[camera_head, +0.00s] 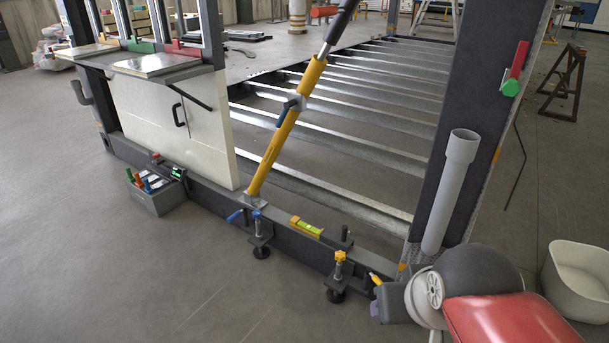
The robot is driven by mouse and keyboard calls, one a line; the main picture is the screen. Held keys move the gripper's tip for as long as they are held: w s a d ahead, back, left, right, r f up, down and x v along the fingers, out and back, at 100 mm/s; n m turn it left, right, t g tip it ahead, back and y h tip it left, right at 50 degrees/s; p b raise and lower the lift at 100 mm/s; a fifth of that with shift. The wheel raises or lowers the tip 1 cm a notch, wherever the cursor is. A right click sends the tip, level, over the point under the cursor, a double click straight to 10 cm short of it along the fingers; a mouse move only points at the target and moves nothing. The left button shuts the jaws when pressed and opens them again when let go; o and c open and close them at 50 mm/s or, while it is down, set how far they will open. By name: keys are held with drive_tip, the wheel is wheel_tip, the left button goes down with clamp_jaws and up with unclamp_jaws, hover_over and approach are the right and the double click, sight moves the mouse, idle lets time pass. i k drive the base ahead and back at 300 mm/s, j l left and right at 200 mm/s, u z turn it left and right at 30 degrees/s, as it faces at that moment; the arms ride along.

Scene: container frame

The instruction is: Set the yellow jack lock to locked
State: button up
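The yellow jack (338,272) stands at the front rail of the container frame, with a yellow knob on top and a round dark foot on the floor. A small yellow lever (376,279), which looks like its lock, sticks up at a tilt from the rail just right of it. My gripper (374,301) comes in from the lower right, close beside this lever. I cannot tell whether they touch. The fingertips are small and partly hidden, so their opening is unclear. The lock's marking is not readable.
A blue jack (259,238) with a blue lever (235,216) stands further left on the rail. A yellow-green level (305,228) lies between the jacks. A yellow diagonal prop (282,135) rises behind. A grey pipe (447,195) leans on the right post. The front floor is clear.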

sight(376, 279)
drive_tip(key=i+l+u, duration=0.15)
drive_tip(key=l, duration=0.4)
drive_tip(key=l+u, duration=0.15)
drive_tip(key=l, duration=0.4)
drive_tip(key=k+j+u, duration=0.15)
drive_tip(key=j+u, duration=0.6)
drive_tip(key=k+j, duration=0.05)
